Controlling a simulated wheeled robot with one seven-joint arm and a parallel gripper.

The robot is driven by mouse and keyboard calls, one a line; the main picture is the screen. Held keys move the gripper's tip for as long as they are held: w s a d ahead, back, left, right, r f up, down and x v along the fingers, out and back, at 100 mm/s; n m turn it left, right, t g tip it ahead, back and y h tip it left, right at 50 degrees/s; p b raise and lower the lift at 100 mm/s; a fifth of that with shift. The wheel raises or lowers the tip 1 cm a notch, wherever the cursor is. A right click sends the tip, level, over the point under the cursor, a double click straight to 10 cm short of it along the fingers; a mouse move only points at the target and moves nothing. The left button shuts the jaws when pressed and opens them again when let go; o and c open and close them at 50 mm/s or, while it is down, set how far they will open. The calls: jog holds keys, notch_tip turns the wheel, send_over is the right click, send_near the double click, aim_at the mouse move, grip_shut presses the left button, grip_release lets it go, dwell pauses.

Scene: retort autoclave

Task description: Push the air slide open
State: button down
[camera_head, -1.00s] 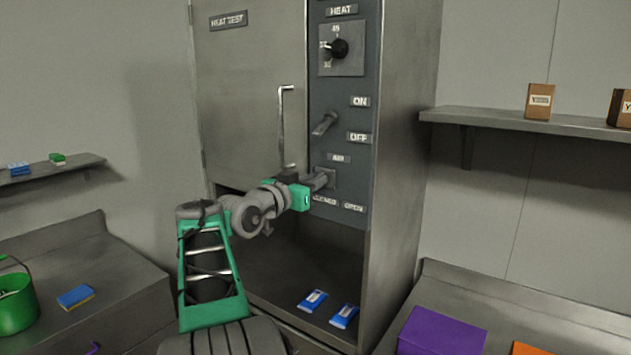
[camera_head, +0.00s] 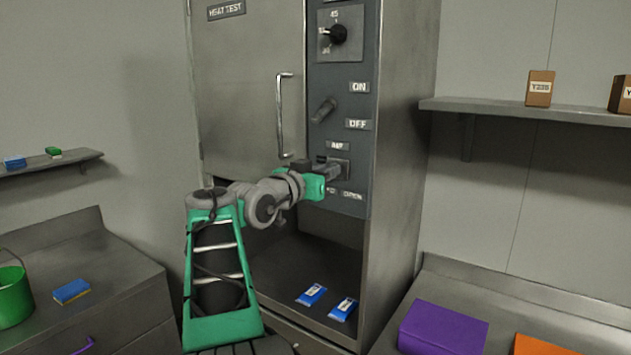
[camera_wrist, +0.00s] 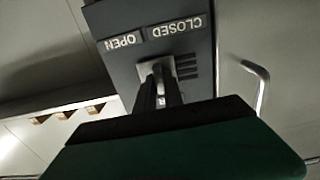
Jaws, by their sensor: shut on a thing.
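The air slide sits under the AIR label (camera_head: 337,146) on the dark control panel. In the wrist view its light grey plate (camera_wrist: 150,68) shows around my fingertips, with dark vent slots (camera_wrist: 187,66) uncovered on the CLOSED side. The slide is near the border between the OPEN label (camera_wrist: 123,41) and the CLOSED label (camera_wrist: 174,28), which look upside down there. My gripper (camera_head: 338,170) reaches in from the left and is shut on the slide's grip. The fingers (camera_wrist: 167,92) hide most of that grip.
A grey lever (camera_head: 323,110) between ON and OFF and a black heat knob (camera_head: 338,34) are above the slide. A vertical door handle (camera_head: 281,115) stands to the left. Two blue packets (camera_head: 312,294) lie in the open bay below. A shelf (camera_head: 480,107) is at right.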

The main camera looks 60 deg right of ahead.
aim_at(347, 169)
jog(key=s, duration=0.1)
jog(key=s+b, duration=0.1)
jog(key=s, duration=0.1)
jog(key=shift+a+f, duration=0.2)
jog(key=shift+a, duration=0.05)
jog(key=shift+r, duration=0.15)
jog(key=c, duration=1.5)
grip_release()
jog(key=shift+s, duration=0.1)
jog(key=shift+o, duration=0.3)
